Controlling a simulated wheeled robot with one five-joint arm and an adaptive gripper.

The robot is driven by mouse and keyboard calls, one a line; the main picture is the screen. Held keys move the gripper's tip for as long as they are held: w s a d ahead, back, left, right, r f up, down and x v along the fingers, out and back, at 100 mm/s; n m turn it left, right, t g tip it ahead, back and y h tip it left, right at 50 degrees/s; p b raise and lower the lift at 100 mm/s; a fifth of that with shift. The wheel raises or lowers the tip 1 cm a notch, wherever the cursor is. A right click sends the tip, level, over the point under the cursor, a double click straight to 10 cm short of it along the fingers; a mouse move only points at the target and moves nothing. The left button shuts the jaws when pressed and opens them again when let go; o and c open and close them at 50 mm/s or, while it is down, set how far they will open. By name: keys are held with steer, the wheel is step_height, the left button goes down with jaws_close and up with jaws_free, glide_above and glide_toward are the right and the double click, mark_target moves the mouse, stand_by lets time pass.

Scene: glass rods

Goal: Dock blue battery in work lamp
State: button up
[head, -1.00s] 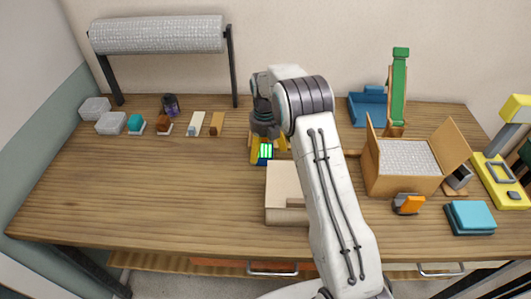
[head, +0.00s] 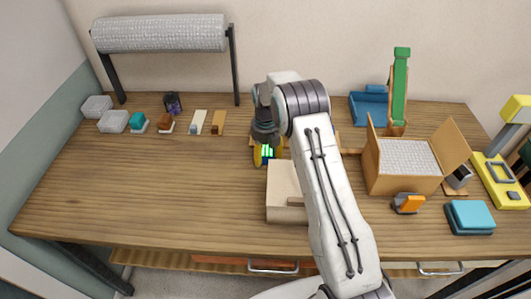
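My gripper (head: 267,153) points down at the middle of the table, behind a beige block-like box. Its yellow fingers stand close on both sides of the blue battery (head: 267,161), which has bright green bars, and appear shut on it. The fingers hide much of the battery, and I cannot tell whether it touches the table. The yellow work lamp (head: 492,182) stands at the far right, with a grey-rimmed square frame on its base and its yellow head (head: 518,109) raised behind. The lamp is partly cut off by the picture edge.
The beige box (head: 284,205) is just in front of my gripper. An open cardboard carton (head: 403,182), an orange-and-grey item (head: 408,204) and teal cloths (head: 470,216) lie between it and the lamp. A green-armed stand (head: 400,85) is behind. The left front table is clear.

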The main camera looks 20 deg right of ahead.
steer(key=c, duration=0.8)
steer(key=shift+c, duration=0.2)
steer(key=shift+w+r, duration=0.1)
steer(key=shift+r, duration=0.05)
